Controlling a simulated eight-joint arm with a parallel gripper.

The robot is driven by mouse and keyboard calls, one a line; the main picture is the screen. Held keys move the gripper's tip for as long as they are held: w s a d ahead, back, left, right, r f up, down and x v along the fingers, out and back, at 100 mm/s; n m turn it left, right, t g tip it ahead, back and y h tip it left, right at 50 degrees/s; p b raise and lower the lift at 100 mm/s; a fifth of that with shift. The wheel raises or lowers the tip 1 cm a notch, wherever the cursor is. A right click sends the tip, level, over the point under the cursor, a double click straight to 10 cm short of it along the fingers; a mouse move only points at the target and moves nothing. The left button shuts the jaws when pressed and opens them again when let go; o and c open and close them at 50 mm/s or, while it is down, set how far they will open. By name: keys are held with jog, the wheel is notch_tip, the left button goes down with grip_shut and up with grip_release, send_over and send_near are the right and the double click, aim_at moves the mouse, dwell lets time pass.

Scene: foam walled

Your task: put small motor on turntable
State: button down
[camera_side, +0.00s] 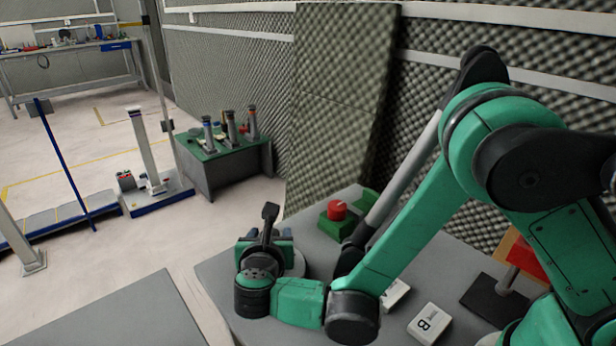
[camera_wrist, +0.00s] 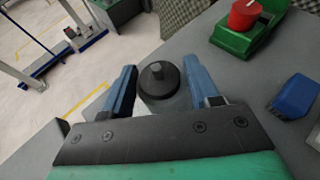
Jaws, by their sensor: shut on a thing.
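The small motor (camera_wrist: 160,80) is a dark grey cylinder with a short shaft on top. In the wrist view it sits upright between the two blue fingers of my gripper (camera_wrist: 161,88), which is shut on it. In the side view my gripper (camera_side: 268,236) is over the left part of the grey table, and its wrist hides the motor. A pale round edge, probably the turntable (camera_side: 299,264), shows just right of my gripper, mostly hidden behind it. A pale patch also shows beside the left finger in the wrist view. I cannot tell whether the motor touches it.
A green box with a red knob (camera_side: 337,210) stands toward the table's back; it also shows in the wrist view (camera_wrist: 243,16). A blue block (camera_wrist: 294,97) lies at right in the wrist view. White blocks, one marked B (camera_side: 428,323), lie near my arm. Foam walls (camera_side: 340,90) rise behind.

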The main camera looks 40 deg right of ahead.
jog(key=shift+f, duration=0.15)
jog(key=shift+c, duration=1.1)
grip_release()
